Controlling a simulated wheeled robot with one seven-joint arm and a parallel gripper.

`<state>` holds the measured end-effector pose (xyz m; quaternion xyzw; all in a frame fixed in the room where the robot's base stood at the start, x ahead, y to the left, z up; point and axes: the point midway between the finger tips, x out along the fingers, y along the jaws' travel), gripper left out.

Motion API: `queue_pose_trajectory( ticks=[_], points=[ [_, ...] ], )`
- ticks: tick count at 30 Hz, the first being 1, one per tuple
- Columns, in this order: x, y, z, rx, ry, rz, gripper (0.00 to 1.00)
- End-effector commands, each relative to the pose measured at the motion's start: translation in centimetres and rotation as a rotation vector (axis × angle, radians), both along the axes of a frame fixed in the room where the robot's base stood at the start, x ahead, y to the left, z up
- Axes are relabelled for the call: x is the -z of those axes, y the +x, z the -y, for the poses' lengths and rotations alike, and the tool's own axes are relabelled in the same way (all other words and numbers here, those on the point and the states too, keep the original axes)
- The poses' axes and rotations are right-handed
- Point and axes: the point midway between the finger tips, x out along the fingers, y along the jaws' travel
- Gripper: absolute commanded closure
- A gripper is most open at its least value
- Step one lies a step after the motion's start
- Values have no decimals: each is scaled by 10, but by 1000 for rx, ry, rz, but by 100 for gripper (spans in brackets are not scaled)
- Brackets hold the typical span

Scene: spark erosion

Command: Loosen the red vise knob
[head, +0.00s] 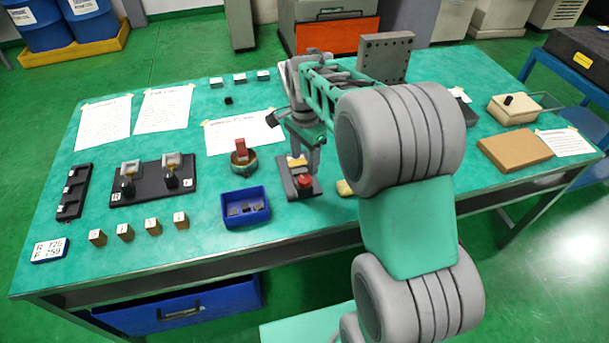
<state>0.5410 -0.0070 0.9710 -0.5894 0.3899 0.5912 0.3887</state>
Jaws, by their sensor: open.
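The red vise knob (305,181) sits at the front end of a small dark grey vise (304,194) near the front edge of the green table. A yellowish block (296,162) shows at the back of the vise, partly hidden by my gripper. My gripper (312,168) points down just above and behind the red knob, with its fingers open. I cannot tell whether a finger touches the knob. My arm comes in from the right and covers the table behind and right of the vise.
A blue bin (246,208) with dark pieces stands left of the vise. Behind it is a round pot (243,160) with a red item. A black fixture board (152,181) and several small blocks lie further left. A brown box (515,150) lies at the right.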

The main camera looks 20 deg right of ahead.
Motion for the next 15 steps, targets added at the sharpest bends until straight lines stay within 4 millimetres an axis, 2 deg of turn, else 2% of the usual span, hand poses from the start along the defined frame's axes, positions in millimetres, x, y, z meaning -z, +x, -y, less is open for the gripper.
queue_pose_trajectory(
  ticks=[9, 15],
  points=[
    [54, -1, 0, 2, 0, -2, 42],
    [73, 0, 0, 2, -1, 1, 42]
  ],
)
